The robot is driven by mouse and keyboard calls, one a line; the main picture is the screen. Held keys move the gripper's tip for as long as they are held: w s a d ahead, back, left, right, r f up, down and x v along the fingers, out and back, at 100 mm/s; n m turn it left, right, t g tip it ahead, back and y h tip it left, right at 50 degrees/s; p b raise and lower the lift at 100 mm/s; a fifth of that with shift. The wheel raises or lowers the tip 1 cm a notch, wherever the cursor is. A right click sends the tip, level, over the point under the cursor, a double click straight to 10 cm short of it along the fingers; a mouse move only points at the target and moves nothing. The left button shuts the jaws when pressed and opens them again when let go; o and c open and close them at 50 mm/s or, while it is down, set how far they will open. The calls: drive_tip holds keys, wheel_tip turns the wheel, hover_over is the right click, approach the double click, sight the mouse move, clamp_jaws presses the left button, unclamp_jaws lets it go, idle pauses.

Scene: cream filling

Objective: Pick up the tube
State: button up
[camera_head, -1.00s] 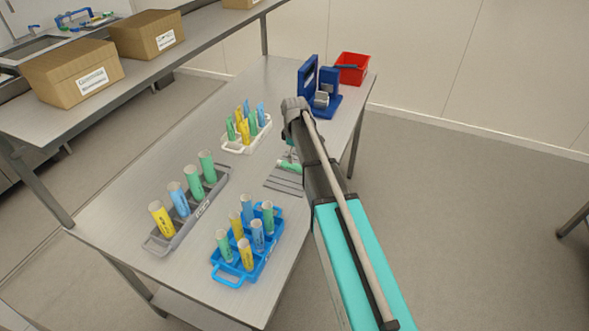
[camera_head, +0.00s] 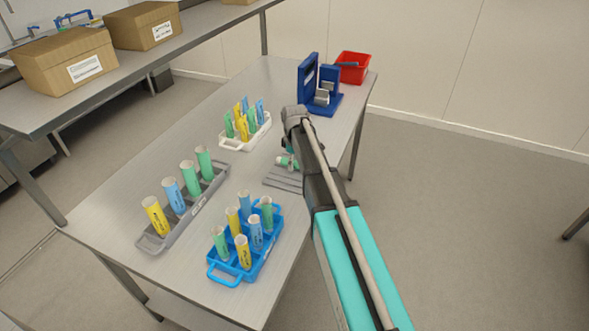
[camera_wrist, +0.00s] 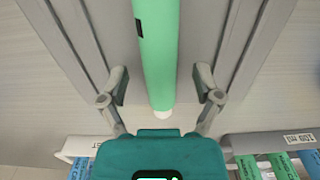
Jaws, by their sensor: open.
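A green tube (camera_wrist: 155,60) with a dark mark and a pale end lies lengthwise in the middle of the wrist view, over a grey slatted holder (camera_wrist: 85,20). My gripper (camera_wrist: 160,82) is open, with one finger on each side of the tube and a visible gap on both sides. I cannot tell the height gap between fingers and tube. In the head view the tube (camera_head: 286,161) shows only in part beside my arm, at the grey holder (camera_head: 283,181) near the table's right edge.
A grey rack (camera_head: 190,212), a blue rack (camera_head: 226,281) and a white rack (camera_head: 236,146) hold upright coloured tubes on the table. A blue device (camera_head: 310,78) and a red bin (camera_head: 353,66) stand at the back. Rack edges show low in the wrist view.

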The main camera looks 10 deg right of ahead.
drive_tip(key=shift+f, duration=0.2)
idle(0.5)
drive_tip(key=c, duration=0.8)
